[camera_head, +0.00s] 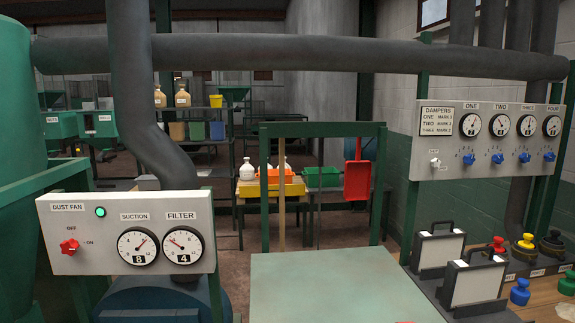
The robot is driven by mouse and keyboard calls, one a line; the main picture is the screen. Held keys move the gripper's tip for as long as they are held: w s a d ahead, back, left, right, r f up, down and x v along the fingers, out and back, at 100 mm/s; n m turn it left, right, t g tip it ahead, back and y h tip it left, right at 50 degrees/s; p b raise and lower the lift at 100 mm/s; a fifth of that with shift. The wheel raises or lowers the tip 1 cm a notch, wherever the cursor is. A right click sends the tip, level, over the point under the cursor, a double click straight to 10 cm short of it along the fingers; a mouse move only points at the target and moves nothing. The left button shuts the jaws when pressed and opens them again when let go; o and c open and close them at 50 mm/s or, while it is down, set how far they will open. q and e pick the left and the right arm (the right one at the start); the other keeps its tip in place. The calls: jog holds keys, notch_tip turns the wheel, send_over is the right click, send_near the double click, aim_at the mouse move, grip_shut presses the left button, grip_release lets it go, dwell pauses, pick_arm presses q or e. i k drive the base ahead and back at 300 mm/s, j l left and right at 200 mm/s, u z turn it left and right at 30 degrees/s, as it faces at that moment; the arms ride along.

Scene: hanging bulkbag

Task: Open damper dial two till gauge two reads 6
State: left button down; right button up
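The grey damper panel (450,180) stands at the right, with gauges labelled ONE to FOUR. Gauge two (500,125) is a round white dial under the label TWO; its needle reading is too small to tell. Damper dial two (498,158) is a blue knob below gauge two, with small marks around it. Similar blue knobs sit below the other gauges. Neither of my grippers is in view, and nothing touches the knobs.
A dust fan panel (130,232) with a red knob (69,246), lit green lamp and two gauges stands at the left. A pale green tabletop (340,285) is at front centre. Black-framed white panels (478,284) and coloured knobbed items (520,292) stand below the damper panel.

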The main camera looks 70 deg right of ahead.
aim_at(498, 159)
jog(key=z, duration=3.55)
